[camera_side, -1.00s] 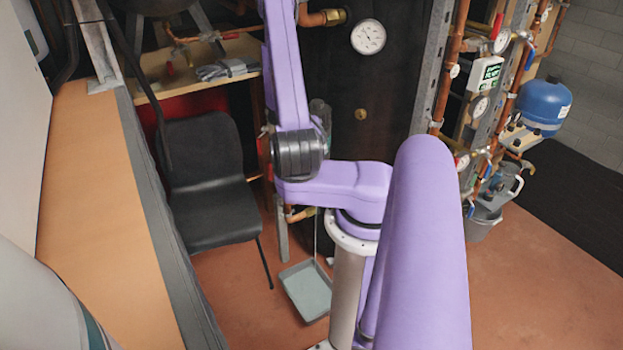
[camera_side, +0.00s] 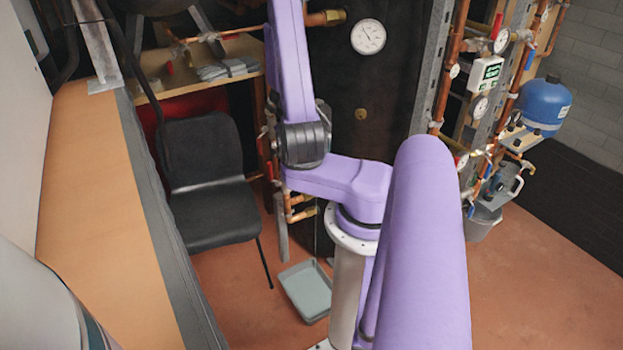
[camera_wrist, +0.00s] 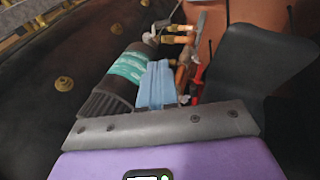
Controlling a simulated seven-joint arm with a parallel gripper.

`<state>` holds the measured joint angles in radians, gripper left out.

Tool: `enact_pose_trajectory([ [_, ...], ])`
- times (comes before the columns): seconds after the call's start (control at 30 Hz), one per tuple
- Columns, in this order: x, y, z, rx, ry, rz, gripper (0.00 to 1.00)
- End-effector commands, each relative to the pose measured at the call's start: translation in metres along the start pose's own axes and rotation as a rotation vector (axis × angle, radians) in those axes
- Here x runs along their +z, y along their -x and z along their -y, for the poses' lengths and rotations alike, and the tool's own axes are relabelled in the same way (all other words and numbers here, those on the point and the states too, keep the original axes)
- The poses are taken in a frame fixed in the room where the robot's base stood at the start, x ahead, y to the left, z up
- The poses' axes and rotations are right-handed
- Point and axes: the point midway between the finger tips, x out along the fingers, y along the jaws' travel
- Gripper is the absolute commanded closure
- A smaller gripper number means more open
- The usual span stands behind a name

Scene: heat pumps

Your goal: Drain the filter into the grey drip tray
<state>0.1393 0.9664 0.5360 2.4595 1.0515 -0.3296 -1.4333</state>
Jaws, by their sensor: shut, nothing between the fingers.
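The grey drip tray (camera_side: 306,290) lies on the floor below the copper pipework, left of my arm's base. In the wrist view a dark cylinder with a teal label, which looks like the filter (camera_wrist: 127,70), lies close to the left of my gripper (camera_wrist: 159,66). The light blue fingers are shut and hold nothing. I cannot tell whether they touch the filter. A red-handled valve (camera_wrist: 198,78) shows just right of the fingers, with brass and copper fittings (camera_wrist: 180,38) beyond. In the side view my arm hides the filter and my fingers.
A black chair (camera_side: 210,180) stands left of the tray and shows in the wrist view (camera_wrist: 258,65). A dark cylinder with a gauge (camera_side: 368,37) stands behind my arm. Pipework and a blue vessel (camera_side: 544,103) are on the right.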

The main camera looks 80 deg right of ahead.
Motion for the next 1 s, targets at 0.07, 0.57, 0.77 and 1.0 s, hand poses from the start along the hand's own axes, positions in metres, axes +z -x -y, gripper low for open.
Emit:
enact_pose_trajectory([
  [0.07, 0.002, -0.006, 0.003, -0.001, 0.001, 0.002, 1.0],
  [0.57, 0.007, -0.037, 0.014, 0.001, -0.003, -0.001, 1.0],
  [0.77, 0.007, -0.054, 0.014, 0.0, -0.003, 0.001, 1.0],
  [1.0, 0.008, -0.087, 0.014, 0.0, -0.003, 0.0, 1.0],
])
